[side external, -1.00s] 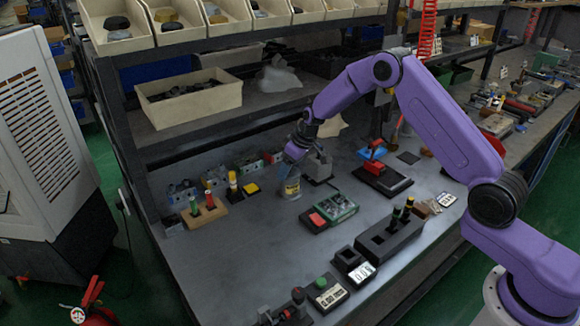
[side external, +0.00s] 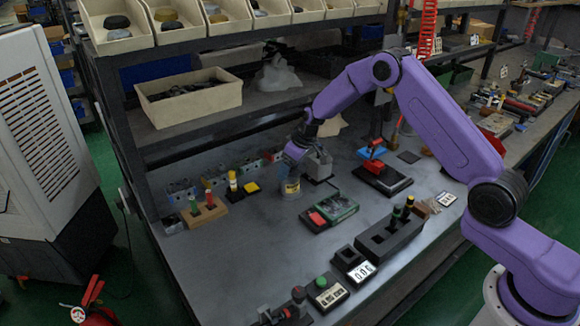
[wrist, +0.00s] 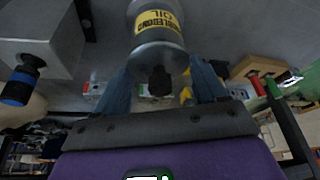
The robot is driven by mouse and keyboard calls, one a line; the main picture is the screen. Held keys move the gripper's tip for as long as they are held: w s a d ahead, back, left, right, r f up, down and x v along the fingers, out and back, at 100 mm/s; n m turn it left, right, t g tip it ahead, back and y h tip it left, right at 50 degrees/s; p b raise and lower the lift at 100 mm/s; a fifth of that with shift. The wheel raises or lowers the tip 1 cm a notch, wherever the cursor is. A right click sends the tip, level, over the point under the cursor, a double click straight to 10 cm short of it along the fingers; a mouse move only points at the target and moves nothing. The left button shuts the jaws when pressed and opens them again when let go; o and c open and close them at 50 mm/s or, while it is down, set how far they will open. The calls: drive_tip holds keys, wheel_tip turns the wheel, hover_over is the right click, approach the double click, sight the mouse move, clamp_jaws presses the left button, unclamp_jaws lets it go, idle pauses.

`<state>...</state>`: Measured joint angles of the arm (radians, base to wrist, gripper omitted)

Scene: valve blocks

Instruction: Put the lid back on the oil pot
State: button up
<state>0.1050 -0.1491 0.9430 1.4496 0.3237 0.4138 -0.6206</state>
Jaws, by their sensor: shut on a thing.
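The oil pot (side external: 290,189) stands on the bench below my gripper (side external: 291,174). In the wrist view the oil pot (wrist: 158,20) shows its yellow label with the word OIL. The grey lid (wrist: 160,57), with a black knob, lies between my fingers, which are shut on it. The lid is lined up over the pot's top and looks to be at its rim; I cannot tell whether it is fully seated. In the side view my gripper hides most of the lid.
A green case with a red part (side external: 330,212) lies right of the pot. A wooden block with coloured pegs (side external: 204,212) and a yellow piece (side external: 249,187) are to the left. A grey block (side external: 318,165) stands close behind. Bare bench lies in front.

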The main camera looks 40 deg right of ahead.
idle(0.3)
drive_tip(key=o, duration=1.1)
drive_tip(key=shift+r, duration=3.45)
clamp_jaws()
drive_tip(key=shift+f, duration=0.15)
